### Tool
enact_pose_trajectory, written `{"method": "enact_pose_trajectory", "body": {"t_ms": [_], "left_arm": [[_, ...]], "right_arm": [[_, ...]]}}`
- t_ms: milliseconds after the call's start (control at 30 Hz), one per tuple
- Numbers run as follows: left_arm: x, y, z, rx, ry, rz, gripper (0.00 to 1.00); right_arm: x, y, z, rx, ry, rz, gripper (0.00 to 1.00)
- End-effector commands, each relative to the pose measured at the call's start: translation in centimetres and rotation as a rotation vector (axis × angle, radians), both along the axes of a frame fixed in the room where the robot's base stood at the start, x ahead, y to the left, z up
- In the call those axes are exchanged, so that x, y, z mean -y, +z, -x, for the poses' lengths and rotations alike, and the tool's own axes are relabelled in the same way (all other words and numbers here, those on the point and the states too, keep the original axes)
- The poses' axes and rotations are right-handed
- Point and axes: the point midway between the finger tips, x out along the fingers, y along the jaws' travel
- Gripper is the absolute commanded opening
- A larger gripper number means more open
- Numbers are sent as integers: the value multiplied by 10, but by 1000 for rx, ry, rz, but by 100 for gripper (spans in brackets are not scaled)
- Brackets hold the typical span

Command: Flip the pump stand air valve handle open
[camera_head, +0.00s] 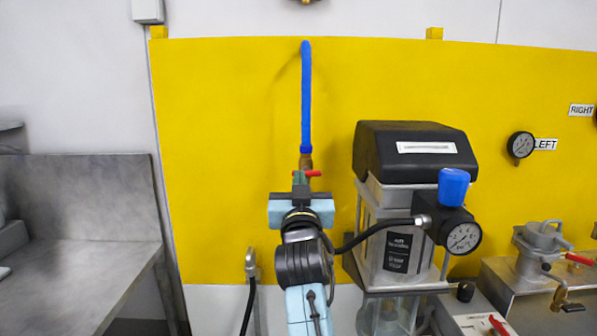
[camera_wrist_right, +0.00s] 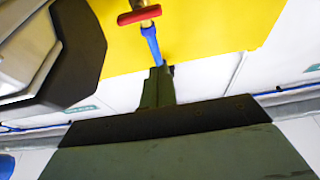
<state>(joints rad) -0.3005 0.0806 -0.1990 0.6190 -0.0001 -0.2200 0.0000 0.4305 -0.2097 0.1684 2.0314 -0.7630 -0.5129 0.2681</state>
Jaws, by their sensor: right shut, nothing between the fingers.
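The air valve's red handle (camera_head: 313,173) sits on a brass fitting (camera_head: 306,160) at the lower end of a blue hose (camera_head: 306,95). The handle lies crosswise to the hose. My right gripper (camera_head: 299,177) is shut and empty, with its fingertips just in front of the handle in the head view. Part of the valve body is hidden behind it. In the right wrist view the red handle (camera_wrist_right: 139,14) is near the top edge, apart in the picture from the shut fingertips (camera_wrist_right: 158,72). I cannot tell whether they touch. My left gripper is not in view.
A black-topped pump unit (camera_head: 415,150) with a blue regulator knob (camera_head: 453,187) and gauge (camera_head: 463,238) stands right of my arm. A black hose (camera_head: 375,232) runs behind my wrist. A grey metal table (camera_head: 80,270) is at left. The yellow wall panel left of the hose is clear.

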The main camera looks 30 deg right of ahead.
Motion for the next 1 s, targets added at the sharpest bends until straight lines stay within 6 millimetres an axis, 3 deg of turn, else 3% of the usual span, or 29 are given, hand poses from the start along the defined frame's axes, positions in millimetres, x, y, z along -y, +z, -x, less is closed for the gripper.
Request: {"method": "enact_pose_trajectory", "body": {"t_ms": [267, 700, 800, 1000], "left_arm": [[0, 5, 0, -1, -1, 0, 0], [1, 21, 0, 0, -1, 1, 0], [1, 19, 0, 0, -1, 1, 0], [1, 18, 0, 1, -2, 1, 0]], "right_arm": [[9, 7, -15, -2, 0, 3, 0], [50, 35, -82, -2, 1, 3, 0], [49, 13, -82, -6, 3, -1, 0], [49, -5, -81, -3, 2, 0, 0]]}}
